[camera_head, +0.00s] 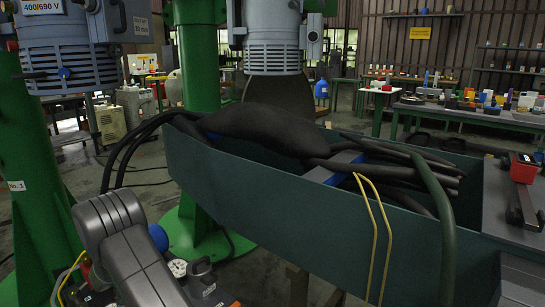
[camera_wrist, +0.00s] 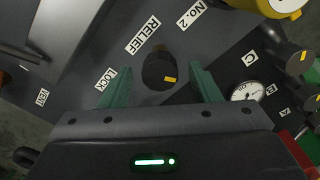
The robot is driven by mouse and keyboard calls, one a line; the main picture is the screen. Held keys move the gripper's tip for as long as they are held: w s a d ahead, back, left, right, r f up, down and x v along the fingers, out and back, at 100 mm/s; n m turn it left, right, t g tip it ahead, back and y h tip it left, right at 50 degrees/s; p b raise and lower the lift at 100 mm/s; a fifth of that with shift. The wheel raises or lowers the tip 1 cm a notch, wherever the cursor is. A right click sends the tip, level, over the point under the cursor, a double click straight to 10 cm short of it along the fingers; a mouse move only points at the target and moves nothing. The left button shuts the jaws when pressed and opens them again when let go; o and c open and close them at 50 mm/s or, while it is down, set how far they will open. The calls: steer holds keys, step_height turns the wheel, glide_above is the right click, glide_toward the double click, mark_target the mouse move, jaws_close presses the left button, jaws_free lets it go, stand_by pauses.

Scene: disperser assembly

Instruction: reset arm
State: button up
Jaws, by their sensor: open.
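My gripper (camera_wrist: 160,80) shows in the wrist view with its two green fingers wide apart and nothing held between them. A black round knob (camera_wrist: 155,72) with a yellow mark lies between and just beyond the fingers, on a dark panel (camera_wrist: 120,45). I cannot tell how far the fingertips are from the panel. Labels RELIEF, LOCK and No. 2 are by the knob. My grey arm shows at the lower left of the head view; the gripper cannot be made out there.
A gauge (camera_wrist: 246,91) and several dark knobs sit right of my gripper. A green trough (camera_head: 290,205) with black hoses fills the middle of the head view. Green columns (camera_head: 199,60) carry grey-blue motors (camera_head: 272,35). Shelves and a workbench stand at the back right.

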step_height(320, 180, up, 13)
steer(key=p, duration=0.4)
step_height(320, 180, down, 14)
steer(key=b, duration=0.4)
steer(key=shift+r+b, duration=0.2)
steer(key=shift+b, duration=0.15)
steer(key=shift+f, duration=0.2)
steer(key=n+b, duration=0.1)
steer(key=n, duration=0.3)
steer(key=n+b, duration=0.1)
steer(key=n, duration=0.3)
steer(key=n+b, duration=0.2)
steer(key=n, duration=0.1)
steer(key=shift+n, duration=0.4)
steer(key=n+b, duration=0.2)
steer(key=n, duration=0.1)
steer(key=shift+n, duration=0.3)
steer(key=shift+r, duration=0.75)
